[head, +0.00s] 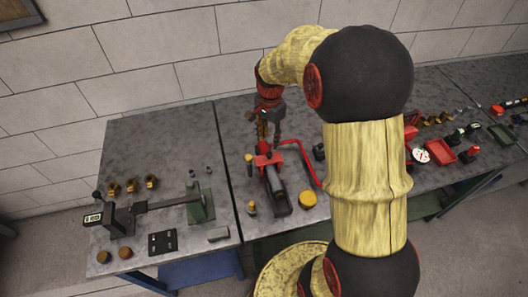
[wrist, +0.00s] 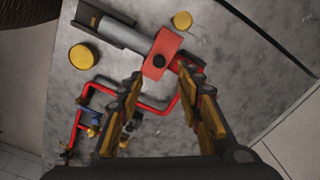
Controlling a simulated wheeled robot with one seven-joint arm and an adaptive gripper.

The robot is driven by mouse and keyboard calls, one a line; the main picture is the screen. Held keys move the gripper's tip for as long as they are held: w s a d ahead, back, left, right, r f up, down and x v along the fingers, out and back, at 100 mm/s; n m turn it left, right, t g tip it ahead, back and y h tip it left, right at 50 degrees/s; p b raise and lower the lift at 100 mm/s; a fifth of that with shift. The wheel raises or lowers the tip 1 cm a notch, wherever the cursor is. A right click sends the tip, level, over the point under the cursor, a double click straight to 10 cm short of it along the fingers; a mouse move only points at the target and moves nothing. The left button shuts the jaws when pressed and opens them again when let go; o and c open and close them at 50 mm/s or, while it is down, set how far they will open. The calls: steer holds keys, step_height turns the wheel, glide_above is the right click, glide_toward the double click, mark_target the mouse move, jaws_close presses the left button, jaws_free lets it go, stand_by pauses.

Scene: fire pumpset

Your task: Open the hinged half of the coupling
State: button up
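A red block (wrist: 162,54) with a dark round knob sits at the end of a grey cylinder (wrist: 122,33). This assembly also shows in the head view, with its red part (head: 266,160) below my gripper. I cannot tell which part is the coupling or its hinged half; the red part on the block's right, near a fingertip, may be it. My gripper (wrist: 166,84) is open and empty, its yellow-padded fingers apart above the assembly. In the head view my gripper (head: 268,128) points down over the bench. Contact with the red part cannot be made out.
A bent red pipe (wrist: 172,103) runs beside the block. Yellow round caps (wrist: 83,56) (wrist: 182,20) stand nearby. On the left table (head: 140,135) are a clamp-like fixture (head: 130,215) and brass fittings (head: 131,185). Red trays (head: 440,151) lie right of my arm. A wall stands behind.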

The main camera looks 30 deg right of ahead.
mark_target(269, 154)
steer(key=shift+d+m, duration=0.15)
steer(key=shift+m, duration=0.65)
steer(key=shift+f, duration=0.3)
steer(key=shift+f+b, duration=0.6)
steer(key=shift+f, duration=3)
steer(key=shift+c, duration=0.2)
jaws_close()
